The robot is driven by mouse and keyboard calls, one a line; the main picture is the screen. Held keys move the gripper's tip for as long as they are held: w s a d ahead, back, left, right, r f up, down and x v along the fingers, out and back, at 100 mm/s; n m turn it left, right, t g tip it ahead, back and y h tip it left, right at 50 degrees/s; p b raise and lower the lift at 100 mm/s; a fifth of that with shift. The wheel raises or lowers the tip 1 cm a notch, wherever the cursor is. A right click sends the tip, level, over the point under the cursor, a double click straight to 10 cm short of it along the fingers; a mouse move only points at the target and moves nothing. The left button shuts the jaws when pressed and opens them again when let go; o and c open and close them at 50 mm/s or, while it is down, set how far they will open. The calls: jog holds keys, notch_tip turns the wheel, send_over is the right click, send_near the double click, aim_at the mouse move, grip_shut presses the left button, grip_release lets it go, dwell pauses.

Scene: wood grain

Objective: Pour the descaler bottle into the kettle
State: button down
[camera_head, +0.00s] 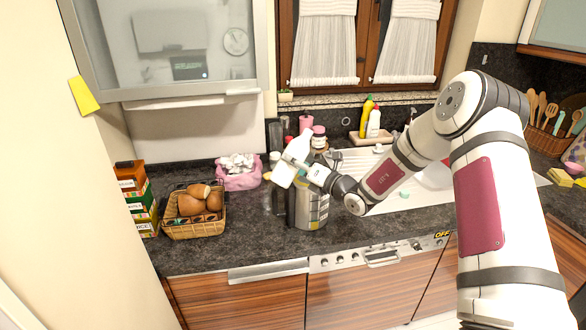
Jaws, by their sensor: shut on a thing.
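A white bottle (299,147), which I take for the descaler, is held up above the counter and leans to one side. My gripper (308,171) is shut on it, reaching in from the right. A silver-grey cylindrical vessel with a dark handle, likely the kettle (311,209), stands upright on the counter just below my gripper. The bottle is above and slightly left of the kettle in this view. The kettle's top is partly hidden by my gripper and the bottle. I cannot tell whether the bottle touches it or whether anything flows.
A wicker basket (193,229) with brown items and a pink bag (238,180) stand left. Jars and bottles crowd behind the kettle. A yellow bottle (366,115) and a white bottle (374,123) stand by the sink (352,163). The counter (250,246) is clear in front.

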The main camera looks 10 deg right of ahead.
jog(key=shift+w+d+r+n, duration=0.2)
jog(key=shift+w+d+n, duration=0.3)
jog(key=shift+n, duration=0.5)
jog(key=shift+w+d+r+n, duration=0.15)
jog(key=shift+w+d+n, duration=0.15)
jog(key=shift+d+n, duration=0.55)
jog(key=w+d+n, duration=0.1)
jog(key=n, duration=0.1)
jog(key=w+d+n+b, duration=0.1)
jog(key=n, duration=0.1)
jog(key=shift+d+f, duration=0.15)
jog(key=shift+d, duration=0.2)
jog(key=shift+w+d+f+n, duration=0.1)
jog(key=shift+w+d+n, duration=0.1)
jog(key=shift+d+n, duration=0.25)
jog(key=shift+a, duration=0.1)
notch_tip(320, 180, up, 4)
